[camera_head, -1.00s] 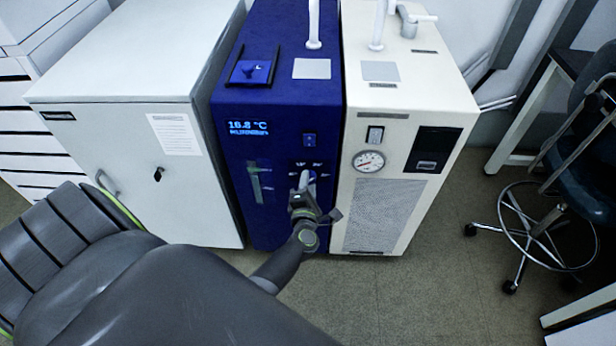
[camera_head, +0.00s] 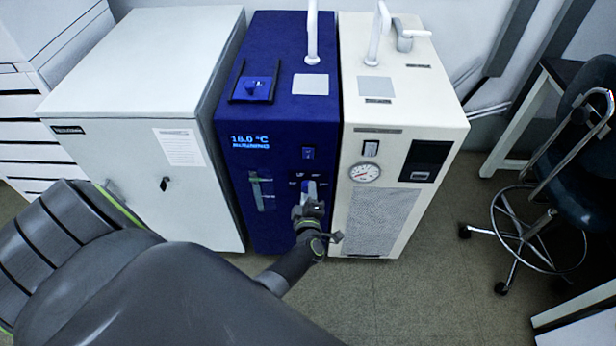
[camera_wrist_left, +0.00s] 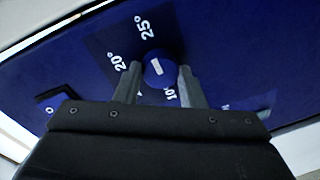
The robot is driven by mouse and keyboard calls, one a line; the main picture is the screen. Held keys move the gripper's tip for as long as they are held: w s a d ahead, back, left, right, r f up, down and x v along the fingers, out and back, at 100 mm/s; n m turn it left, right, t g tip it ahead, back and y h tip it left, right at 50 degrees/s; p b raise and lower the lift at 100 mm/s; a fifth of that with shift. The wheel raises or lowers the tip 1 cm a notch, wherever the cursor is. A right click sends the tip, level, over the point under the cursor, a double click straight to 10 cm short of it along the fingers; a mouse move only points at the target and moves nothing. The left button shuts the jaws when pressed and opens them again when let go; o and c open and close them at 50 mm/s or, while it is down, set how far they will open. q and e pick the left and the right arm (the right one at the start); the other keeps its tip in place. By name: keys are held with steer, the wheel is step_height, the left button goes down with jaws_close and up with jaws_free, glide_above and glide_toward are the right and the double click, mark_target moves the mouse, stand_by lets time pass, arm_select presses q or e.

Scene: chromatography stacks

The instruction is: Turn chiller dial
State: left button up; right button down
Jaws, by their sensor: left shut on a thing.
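The blue chiller (camera_head: 285,110) stands between a grey cabinet and a cream unit. Its display (camera_head: 250,142) reads about 18.0 °C, with a blurred line below. My left gripper (camera_head: 309,190) is at the dial panel on the lower front. In the left wrist view the round blue dial (camera_wrist_left: 159,69) with a white mark sits between the two fingers of my left gripper (camera_wrist_left: 158,76), which is shut on it. Labels 25°, 20° and 10° show around the dial. The gripper hides most of the dial in the head view. My right gripper is not in view.
The grey cabinet (camera_head: 140,75) stands close on the left. The cream unit (camera_head: 400,95) with a round gauge (camera_head: 365,172) stands close on the right. A wheeled chair (camera_head: 590,150) is at the far right. The floor (camera_head: 430,280) in front is clear.

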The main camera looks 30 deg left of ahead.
arm_select(q)
steer(key=shift+m, duration=0.4)
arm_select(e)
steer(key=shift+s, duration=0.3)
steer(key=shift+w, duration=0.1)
arm_select(q)
steer(key=o, duration=1)
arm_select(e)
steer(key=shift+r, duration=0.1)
